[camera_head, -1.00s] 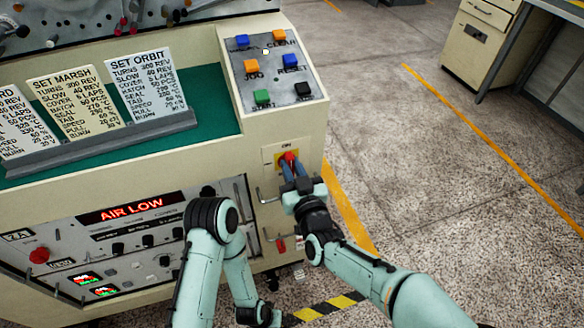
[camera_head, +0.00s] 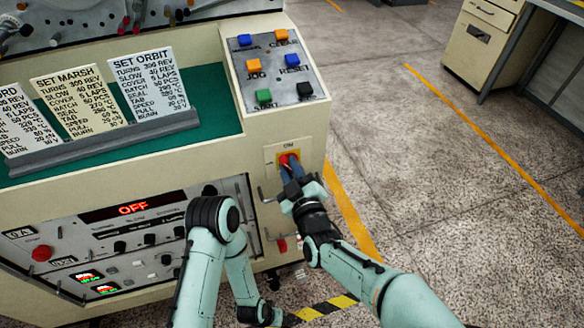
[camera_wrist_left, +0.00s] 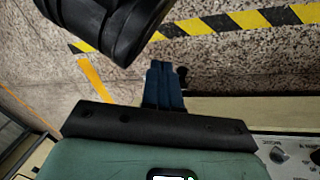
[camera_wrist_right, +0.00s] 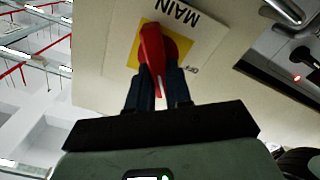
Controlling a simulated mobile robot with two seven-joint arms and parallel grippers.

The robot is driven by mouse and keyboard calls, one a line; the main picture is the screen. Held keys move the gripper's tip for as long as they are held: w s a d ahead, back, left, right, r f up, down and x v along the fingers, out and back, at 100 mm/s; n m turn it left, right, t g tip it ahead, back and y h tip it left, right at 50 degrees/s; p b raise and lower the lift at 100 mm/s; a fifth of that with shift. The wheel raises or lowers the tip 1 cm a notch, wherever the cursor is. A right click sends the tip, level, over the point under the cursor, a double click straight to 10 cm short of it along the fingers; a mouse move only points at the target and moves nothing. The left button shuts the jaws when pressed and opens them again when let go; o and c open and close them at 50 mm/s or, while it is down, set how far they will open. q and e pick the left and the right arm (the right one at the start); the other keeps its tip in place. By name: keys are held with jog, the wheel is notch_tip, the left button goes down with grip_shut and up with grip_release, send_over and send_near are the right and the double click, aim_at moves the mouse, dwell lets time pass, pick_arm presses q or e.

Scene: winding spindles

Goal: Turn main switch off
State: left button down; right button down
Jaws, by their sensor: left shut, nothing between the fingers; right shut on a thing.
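The main switch has a red handle (camera_head: 285,160) on a yellow plate, set in a pale panel on the cabinet's front right. In the right wrist view the red handle (camera_wrist_right: 152,55) stands tilted over the yellow square, beside upside-down "MAIN" lettering. My right gripper (camera_head: 289,174) is shut on the handle, its blue fingers on either side of it. The display (camera_head: 133,209) on the cabinet front reads "OFF". My left gripper (camera_wrist_left: 165,75) is shut and empty, low over the floor by the cabinet; its fingers are not clear in the head view.
Metal handles (camera_head: 266,195) stick out of the cabinet front beside and below the switch. A panel of coloured buttons (camera_head: 275,70) is above it. Set cards (camera_head: 155,85) stand on the green top. The floor to the right is open.

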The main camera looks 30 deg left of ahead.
jog(key=n, duration=0.6)
jog(key=shift+s+a+f, duration=0.2)
jog(key=shift+f, duration=0.05)
pick_arm(q)
jog(key=shift+w+d+r+t+p, duration=0.15)
jog(key=shift+w+r+t+p, duration=0.3)
jog(key=shift+w+r, duration=0.5)
pick_arm(e)
jog(key=shift+f+n, duration=0.15)
jog(key=shift+n, duration=1.1)
jog(key=shift+f+n, duration=0.1)
jog(key=shift+n, duration=1.15)
pick_arm(q)
jog(key=shift+w, duration=0.1)
pick_arm(e)
jog(key=c, duration=1)
grip_release()
jog(key=shift+c, duration=0.2)
jog(key=shift+d, duration=0.1)
